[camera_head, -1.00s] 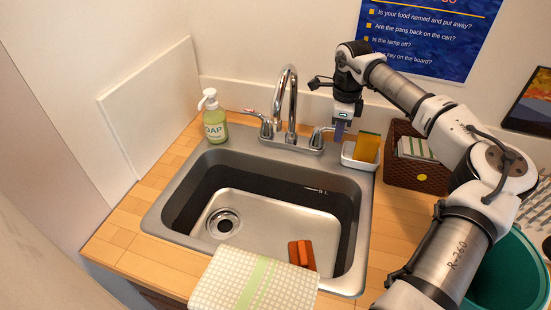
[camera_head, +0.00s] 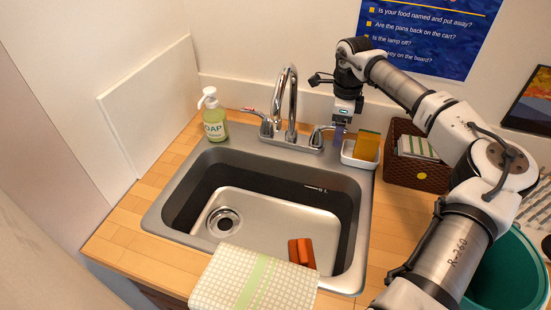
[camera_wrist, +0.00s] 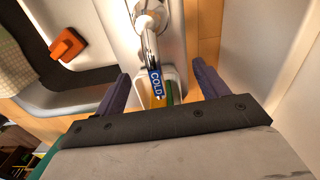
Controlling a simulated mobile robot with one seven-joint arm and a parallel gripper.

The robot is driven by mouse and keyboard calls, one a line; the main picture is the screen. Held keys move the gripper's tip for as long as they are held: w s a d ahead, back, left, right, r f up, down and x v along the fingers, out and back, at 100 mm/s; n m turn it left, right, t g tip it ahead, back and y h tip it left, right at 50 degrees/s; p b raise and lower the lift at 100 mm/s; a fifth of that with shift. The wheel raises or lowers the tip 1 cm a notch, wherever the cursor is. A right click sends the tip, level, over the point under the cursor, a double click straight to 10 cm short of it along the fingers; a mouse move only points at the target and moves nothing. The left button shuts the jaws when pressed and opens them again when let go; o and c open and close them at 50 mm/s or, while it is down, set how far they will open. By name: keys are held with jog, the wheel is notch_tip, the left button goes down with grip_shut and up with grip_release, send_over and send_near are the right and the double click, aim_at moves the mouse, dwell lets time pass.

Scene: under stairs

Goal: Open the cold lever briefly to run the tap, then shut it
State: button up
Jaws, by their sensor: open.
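The cold lever (camera_head: 319,133) is the chrome handle on the right of the tap (camera_head: 290,100). In the wrist view the cold lever (camera_wrist: 151,50) has a blue label reading COLD near its end. My gripper (camera_head: 339,136) points down beside the lever's outer end in the head view. In the wrist view my gripper (camera_wrist: 161,84) is open, with the labelled end between its two purple fingers and a gap on each side. The left lever (camera_head: 263,120) carries a red mark. I see no water from the spout.
A white holder (camera_head: 360,163) with a yellow-green sponge (camera_head: 367,145) stands just right of my gripper. A brown basket (camera_head: 418,178) is further right. A soap bottle (camera_head: 214,120) stands left of the tap. The sink (camera_head: 270,222) holds an orange object (camera_head: 302,252). A cloth (camera_head: 254,280) hangs over its front edge.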

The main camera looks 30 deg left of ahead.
notch_tip(320, 180, up, 4)
jog(key=shift+r+p, duration=0.25)
jog(key=shift+p, duration=1)
jog(key=shift+r, duration=1)
